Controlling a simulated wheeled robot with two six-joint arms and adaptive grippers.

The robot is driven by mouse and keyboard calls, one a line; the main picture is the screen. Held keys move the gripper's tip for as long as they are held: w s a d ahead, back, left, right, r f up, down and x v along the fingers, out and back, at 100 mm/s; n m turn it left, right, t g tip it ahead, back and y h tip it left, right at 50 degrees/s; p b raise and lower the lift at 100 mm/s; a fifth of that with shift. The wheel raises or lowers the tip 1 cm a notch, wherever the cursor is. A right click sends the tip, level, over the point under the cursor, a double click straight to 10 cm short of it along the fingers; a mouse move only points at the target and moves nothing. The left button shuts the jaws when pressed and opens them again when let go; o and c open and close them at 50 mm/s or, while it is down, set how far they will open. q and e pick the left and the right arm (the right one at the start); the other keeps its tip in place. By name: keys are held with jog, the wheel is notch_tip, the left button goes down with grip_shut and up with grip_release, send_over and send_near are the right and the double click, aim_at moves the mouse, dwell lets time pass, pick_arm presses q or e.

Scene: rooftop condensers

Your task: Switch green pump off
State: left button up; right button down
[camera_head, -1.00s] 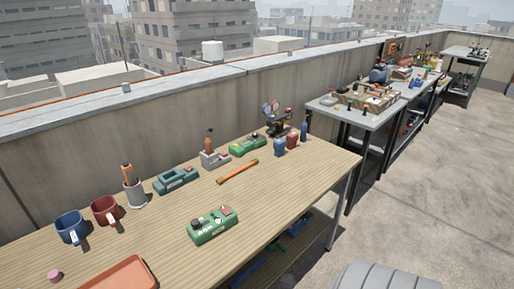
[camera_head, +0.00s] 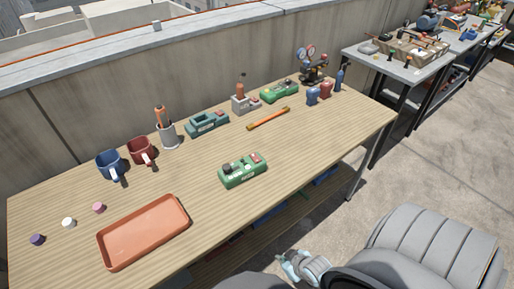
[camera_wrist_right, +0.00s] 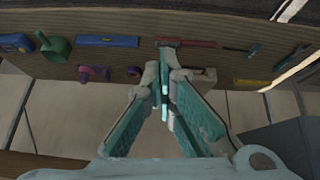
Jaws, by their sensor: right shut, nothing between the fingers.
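A green pump-like device (camera_head: 242,171) with a dark knob and a red part on top stands near the front middle of the wooden table. A brighter green device (camera_head: 279,91) stands at the back, and a teal one (camera_head: 207,123) with a red part is left of it. Their switch positions are too small to tell. My right gripper (camera_head: 298,263) is low, in front of the table and apart from these devices. In the right wrist view its teal-padded fingers (camera_wrist_right: 162,78) are shut and empty. My left gripper is not in view.
An orange-yellow bar (camera_head: 268,118) lies behind the front green device. Tools such as a blue level (camera_wrist_right: 108,41) lie on a lower shelf.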

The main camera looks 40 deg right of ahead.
aim_at(258, 160)
jog(key=w+a+r+n+t+y+p, duration=0.1)
jog(key=w+a+r+t, duration=0.1)
jog(key=w+r, duration=0.5)
jog(key=w+a+r+t+y+p, duration=0.1)
jog(key=w+r+t, duration=0.15)
jog(key=r, duration=0.85)
jog(key=w+d+r+t, duration=0.1)
jog(key=w+d+r, duration=0.1)
jog(key=d, duration=0.1)
jog(key=w+d+r+t, duration=0.2)
jog(key=w+d+r, duration=0.1)
jog(key=shift+w+r+m+h, duration=0.2)
jog(key=shift+r+m+h, duration=0.1)
jog(key=shift+h, duration=0.1)
jog(key=w+d+r+m+t+h, duration=0.1)
jog(key=w+d+r+t+h, duration=0.1)
jog(key=d+r, duration=0.2)
jog(key=d, duration=0.2)
jog(key=shift+d+r+m+t+h, duration=0.3)
jog(key=shift+d+r+t, duration=0.05)
jog(key=shift+d+r, duration=0.05)
jog(key=shift+w, duration=0.15)
